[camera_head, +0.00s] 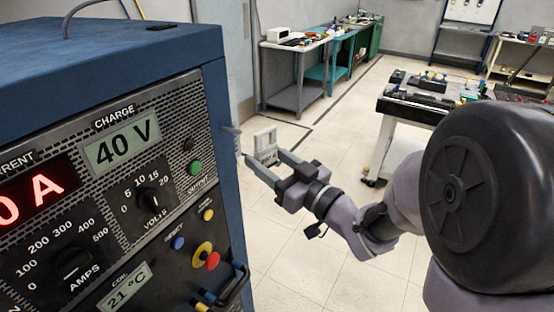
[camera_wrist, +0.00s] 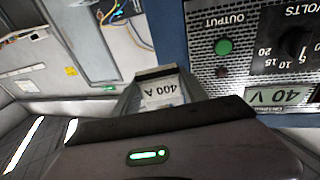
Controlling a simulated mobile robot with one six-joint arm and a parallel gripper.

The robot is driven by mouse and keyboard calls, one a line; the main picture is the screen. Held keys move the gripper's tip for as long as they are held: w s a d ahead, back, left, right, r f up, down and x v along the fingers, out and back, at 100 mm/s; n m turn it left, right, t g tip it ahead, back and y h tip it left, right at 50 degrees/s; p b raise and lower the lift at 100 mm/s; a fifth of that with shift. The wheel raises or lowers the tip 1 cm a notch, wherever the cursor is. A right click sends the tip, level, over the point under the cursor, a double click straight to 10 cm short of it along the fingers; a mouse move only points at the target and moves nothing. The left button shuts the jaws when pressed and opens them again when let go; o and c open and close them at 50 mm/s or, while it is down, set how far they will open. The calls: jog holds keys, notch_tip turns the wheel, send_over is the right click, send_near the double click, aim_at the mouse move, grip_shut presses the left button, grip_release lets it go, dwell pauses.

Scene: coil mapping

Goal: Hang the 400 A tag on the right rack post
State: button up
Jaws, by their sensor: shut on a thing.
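The 400 A tag (camera_head: 265,142) is a small pale plate at the tip of my gripper (camera_head: 264,167), just right of the blue cabinet. In the wrist view the tag (camera_wrist: 160,91) shows its "400 A" lettering upside down between the fingers. My gripper (camera_wrist: 160,98) is shut on it and holds it in the air. A short grey peg (camera_head: 232,130) juts out at the cabinet's right edge, just left of the tag, with a small gap in the picture. I cannot tell surely that it is the right rack post, nor its depth from the tag.
The blue cabinet (camera_head: 226,165) fills the left, its panel showing 40 V, dials and buttons; a black handle (camera_head: 236,285) sticks out low on its front. A white worktable (camera_head: 402,135) with tools stands at right. Benches (camera_head: 294,62) line the back. Floor between is clear.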

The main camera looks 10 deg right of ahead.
aim_at(226, 144)
jog(key=shift+w+a+p, duration=0.35)
jog(key=shift+w+a, duration=0.5)
jog(key=shift+a, duration=0.2)
jog(key=shift+w+a+p, duration=0.4)
jog(key=shift+w+a, duration=0.4)
jog(key=shift+a, duration=0.3)
jog(key=shift+w+a+p, duration=0.35)
jog(key=shift+w+a, duration=0.5)
jog(key=shift+a, duration=0.2)
jog(key=shift+d+f+b, duration=0.1)
jog(key=shift+f+b, duration=0.2)
jog(key=shift+b, duration=0.25)
jog(key=o, duration=1.2)
jog(key=shift+f, duration=0.15)
jog(key=shift+c, duration=0.2)
jog(key=shift+s, duration=0.1)
jog(key=shift+c, duration=0.7)
jog(key=shift+o, duration=0.2)
jog(key=shift+f, duration=0.1)
